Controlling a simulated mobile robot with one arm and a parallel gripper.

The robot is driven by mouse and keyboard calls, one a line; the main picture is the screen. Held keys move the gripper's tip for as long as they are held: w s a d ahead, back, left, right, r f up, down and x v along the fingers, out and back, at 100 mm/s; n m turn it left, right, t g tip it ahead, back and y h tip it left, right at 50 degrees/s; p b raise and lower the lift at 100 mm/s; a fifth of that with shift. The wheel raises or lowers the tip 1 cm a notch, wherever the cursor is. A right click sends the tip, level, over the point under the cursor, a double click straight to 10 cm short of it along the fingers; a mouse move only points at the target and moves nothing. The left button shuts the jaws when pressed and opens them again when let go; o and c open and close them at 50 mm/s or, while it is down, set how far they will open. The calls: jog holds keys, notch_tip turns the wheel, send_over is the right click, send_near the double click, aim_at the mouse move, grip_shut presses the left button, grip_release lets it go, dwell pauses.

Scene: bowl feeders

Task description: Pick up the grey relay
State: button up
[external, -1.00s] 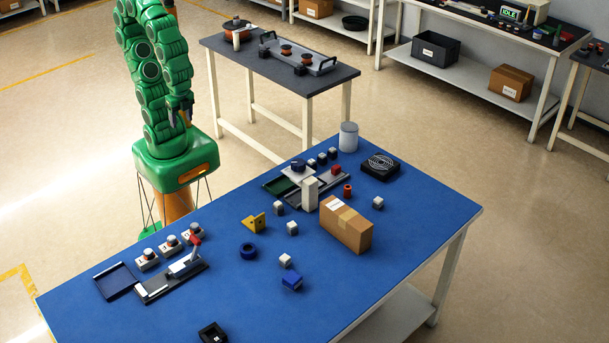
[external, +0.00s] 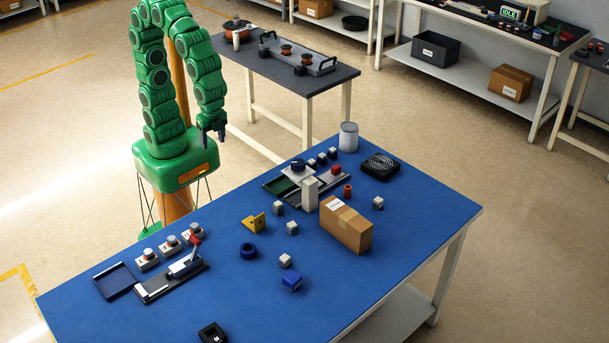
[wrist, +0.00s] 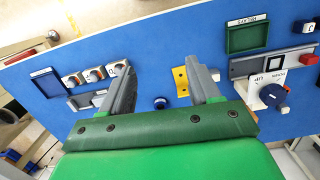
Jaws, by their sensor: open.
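Several small pale grey cubes stand apart on the blue table: one near the yellow bracket (external: 278,208), one at the middle (external: 292,228), one behind the blue block (external: 285,260) and one right of the carton (external: 378,203). Which is the grey relay I cannot tell for sure. My gripper (external: 212,135) is open and empty, above and beyond the table's far left edge. In the wrist view its fingers (wrist: 160,70) are spread, with blue table beyond. A green tray labelled RELAYS (wrist: 230,48) shows there.
A brown carton (external: 346,227) and a pale upright block (external: 310,189) stand amid the table. A white cylinder (external: 348,137) stands at the back. The front right table area is clear.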

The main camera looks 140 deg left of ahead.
jog(key=w+a+f, duration=0.2)
jog(key=w+f, duration=0.2)
jog(key=w, duration=0.4)
jog(key=w+a+f, duration=0.2)
jog(key=w+f, duration=0.1)
jog(key=w, duration=0.6)
jog(key=t, duration=0.1)
send_over(292, 224)
jog(key=shift+m, duration=0.4)
jog(key=f, duration=1.1)
jog(key=shift+w+d+f, duration=0.1)
jog(key=shift+d+f, duration=0.1)
jog(key=shift+d, duration=0.2)
jog(key=shift+w+a+f, duration=0.25)
jog(key=shift+w+f, duration=0.1)
jog(key=shift+f, duration=0.35)
jog(key=shift+s+a+f, duration=0.1)
jog(key=shift+s+f, duration=0.05)
jog(key=shift+f, duration=1.05)
jog(key=shift+s+a+f, duration=0.1)
jog(key=shift+s+f, duration=0.1)
jog(key=shift+f, duration=1.05)
jog(key=shift+s+f, duration=0.15)
jog(key=shift+f, duration=1.05)
jog(key=c, duration=1.1)
jog(key=shift+r, duration=0.1)
